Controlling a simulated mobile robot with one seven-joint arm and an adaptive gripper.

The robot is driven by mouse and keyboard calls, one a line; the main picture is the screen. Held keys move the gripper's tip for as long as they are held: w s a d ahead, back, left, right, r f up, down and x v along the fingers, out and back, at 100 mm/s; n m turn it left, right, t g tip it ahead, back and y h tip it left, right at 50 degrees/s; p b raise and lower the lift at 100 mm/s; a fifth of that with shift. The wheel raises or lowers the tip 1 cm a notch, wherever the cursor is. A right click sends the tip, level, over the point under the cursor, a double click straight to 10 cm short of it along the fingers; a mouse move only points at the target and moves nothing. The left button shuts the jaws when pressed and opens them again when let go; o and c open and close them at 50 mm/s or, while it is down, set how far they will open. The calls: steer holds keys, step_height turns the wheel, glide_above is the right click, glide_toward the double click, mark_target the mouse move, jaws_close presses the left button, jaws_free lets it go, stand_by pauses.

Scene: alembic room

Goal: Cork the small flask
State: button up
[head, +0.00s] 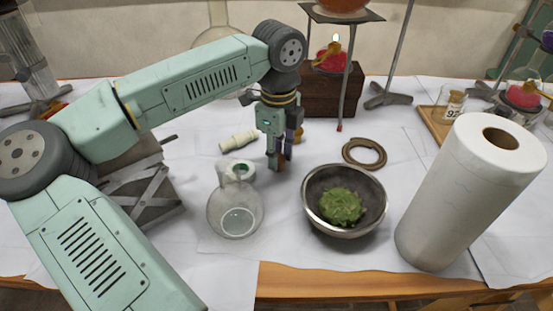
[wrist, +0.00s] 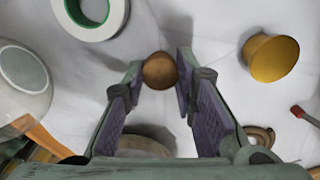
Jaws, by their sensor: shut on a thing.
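A round, clear glass flask (head: 235,212) stands upright on the white-covered table, left of and nearer than my gripper (head: 280,164). Its neck overlaps a tape roll in the head view. My gripper points down and is shut on a small brown cork (wrist: 160,71), held between the purple finger pads in the wrist view. The cork is hard to make out in the head view. A pale rounded shape (wrist: 24,80), cut off at the left of the wrist view, seems to be the flask. A yellow-brown stopper-like piece (wrist: 271,58) lies apart from the fingers.
The tape roll (wrist: 90,15) lies beside the flask. A metal bowl (head: 318,218) with green matter stands right of the flask, a paper towel roll (head: 460,195) farther right.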

steer(key=shift+r, duration=0.1)
steer(key=shift+r+p, duration=0.75)
steer(key=shift+r, duration=1)
